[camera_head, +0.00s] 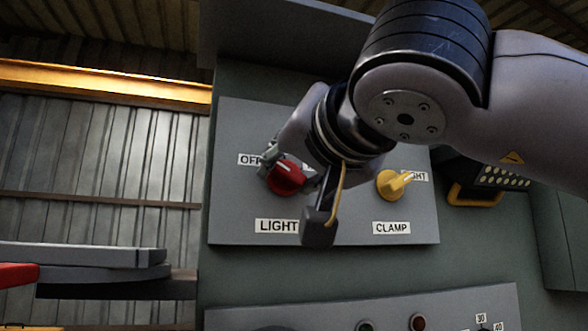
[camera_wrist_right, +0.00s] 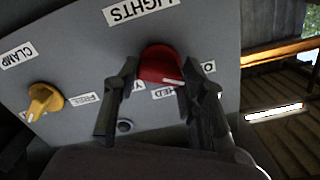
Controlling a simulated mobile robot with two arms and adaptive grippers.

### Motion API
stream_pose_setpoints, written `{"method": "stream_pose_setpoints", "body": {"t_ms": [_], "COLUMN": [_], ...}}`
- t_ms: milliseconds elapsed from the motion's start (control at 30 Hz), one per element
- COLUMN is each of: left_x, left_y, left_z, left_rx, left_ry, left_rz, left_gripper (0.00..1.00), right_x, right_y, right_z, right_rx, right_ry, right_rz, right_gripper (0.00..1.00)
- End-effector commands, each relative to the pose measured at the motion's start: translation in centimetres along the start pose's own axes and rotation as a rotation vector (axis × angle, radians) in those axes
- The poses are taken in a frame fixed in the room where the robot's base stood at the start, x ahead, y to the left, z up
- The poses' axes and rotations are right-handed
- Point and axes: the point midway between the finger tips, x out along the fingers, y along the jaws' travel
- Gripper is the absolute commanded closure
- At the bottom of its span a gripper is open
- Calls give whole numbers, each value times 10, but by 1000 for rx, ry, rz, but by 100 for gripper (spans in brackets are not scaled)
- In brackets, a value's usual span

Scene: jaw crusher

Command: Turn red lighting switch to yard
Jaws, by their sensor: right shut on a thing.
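The red lighting switch (camera_head: 286,178) is a round knob on a grey panel (camera_head: 232,215), above a "LIGHT…" label (camera_head: 276,226). My right gripper (camera_head: 290,175) is at the knob and partly covers it. In the right wrist view, the red knob (camera_wrist_right: 159,62) sits between the two dark fingers of my right gripper (camera_wrist_right: 160,80), which are shut on it. Its white pointer mark lies near the partly hidden "…HED" label (camera_wrist_right: 163,93). A label starting with "Y" (camera_wrist_right: 138,86) is mostly hidden behind a finger. The "OFF" label (camera_head: 249,160) is on the other side. My left gripper is out of view.
A yellow clamp switch (camera_head: 391,185) sits right of the red one, above a "CLAMP" label (camera_head: 391,227). A yellow-framed keypad or lamp unit (camera_head: 484,185) is further right. A lower panel (camera_head: 455,306) has buttons. My right arm covers the upper right.

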Motion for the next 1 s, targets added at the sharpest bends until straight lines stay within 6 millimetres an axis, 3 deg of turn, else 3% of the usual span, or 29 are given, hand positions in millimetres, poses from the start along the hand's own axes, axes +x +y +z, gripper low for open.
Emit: {"method": "stream_pose_setpoints", "body": {"t_ms": [100,467,1000], "left_x": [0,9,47], "left_y": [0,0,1], "left_z": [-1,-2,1], "left_rx": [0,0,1], "left_ry": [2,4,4], "left_rz": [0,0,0], "left_gripper": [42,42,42], "right_x": [0,0,0], "right_y": [0,1,1], "right_z": [0,2,4], "right_rx": [0,63,510], "right_ry": [0,-1,-1], "right_rz": [0,-1,1], "right_gripper": [90,90,90]}}
